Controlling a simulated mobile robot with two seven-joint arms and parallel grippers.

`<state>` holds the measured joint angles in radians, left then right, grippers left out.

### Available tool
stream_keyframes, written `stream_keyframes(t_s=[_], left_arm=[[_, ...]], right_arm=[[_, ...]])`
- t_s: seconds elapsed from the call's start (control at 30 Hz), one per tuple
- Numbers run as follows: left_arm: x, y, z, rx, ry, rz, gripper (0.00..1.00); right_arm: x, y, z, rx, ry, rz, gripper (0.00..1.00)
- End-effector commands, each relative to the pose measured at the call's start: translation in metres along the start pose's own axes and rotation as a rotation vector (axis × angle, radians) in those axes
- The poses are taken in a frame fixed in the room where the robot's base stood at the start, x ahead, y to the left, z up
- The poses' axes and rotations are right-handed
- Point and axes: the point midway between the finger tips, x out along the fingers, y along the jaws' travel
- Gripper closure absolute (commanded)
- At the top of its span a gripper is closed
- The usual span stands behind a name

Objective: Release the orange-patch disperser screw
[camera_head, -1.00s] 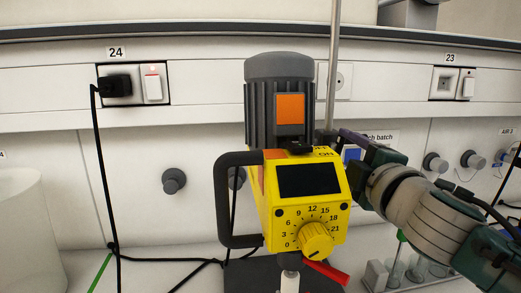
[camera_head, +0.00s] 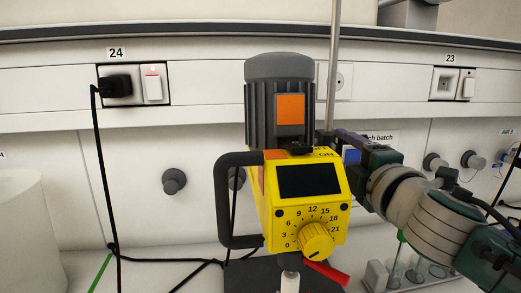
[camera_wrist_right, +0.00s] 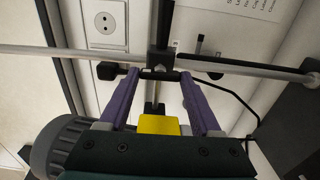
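The yellow disperser (camera_head: 322,197) stands in the middle of the head view, with an orange patch (camera_head: 290,109) on its dark ribbed motor. In the right wrist view a dark clamp (camera_wrist_right: 160,55) sits where rods meet. A dark bar (camera_wrist_right: 160,75) crosses below it, with a black knob (camera_wrist_right: 111,70) at the left; I cannot tell for sure which part is the screw. My right gripper (camera_wrist_right: 160,88) has its purple fingers spread apart, with their tips beside this bar. In the head view my right gripper (camera_head: 352,141) is behind the disperser's right side. My left gripper is not in view.
A vertical steel rod (camera_head: 333,70) rises behind the disperser. A glassware rack (camera_head: 377,275) stands at the lower right. A black cable (camera_head: 99,180) hangs from the left wall socket. A white cylinder (camera_head: 30,235) stands at the far left.

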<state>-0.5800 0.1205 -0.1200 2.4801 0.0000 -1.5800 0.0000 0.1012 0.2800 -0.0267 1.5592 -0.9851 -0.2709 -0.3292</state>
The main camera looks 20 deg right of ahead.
Motion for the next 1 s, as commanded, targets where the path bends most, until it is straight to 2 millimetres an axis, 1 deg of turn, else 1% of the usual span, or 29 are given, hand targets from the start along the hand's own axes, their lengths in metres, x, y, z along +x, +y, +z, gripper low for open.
stream_keyframes(t_s=[0.03,0.27,0.57,0.67,1.0], left_arm=[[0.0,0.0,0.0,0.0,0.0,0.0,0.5],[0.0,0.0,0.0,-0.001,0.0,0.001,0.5],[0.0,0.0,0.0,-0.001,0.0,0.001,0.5],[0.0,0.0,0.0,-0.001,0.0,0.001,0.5],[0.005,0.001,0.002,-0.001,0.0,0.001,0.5]], right_arm=[[0.0,0.001,0.0,-0.004,0.001,0.001,0.31],[0.0,0.0,0.0,-0.002,0.0,0.001,0.05],[-0.003,0.0,0.0,-0.001,0.0,0.0,0.05],[-0.012,-0.001,0.0,-0.001,0.0,-0.002,0.05],[-0.074,-0.002,0.0,0.0,0.0,-0.002,0.05]])
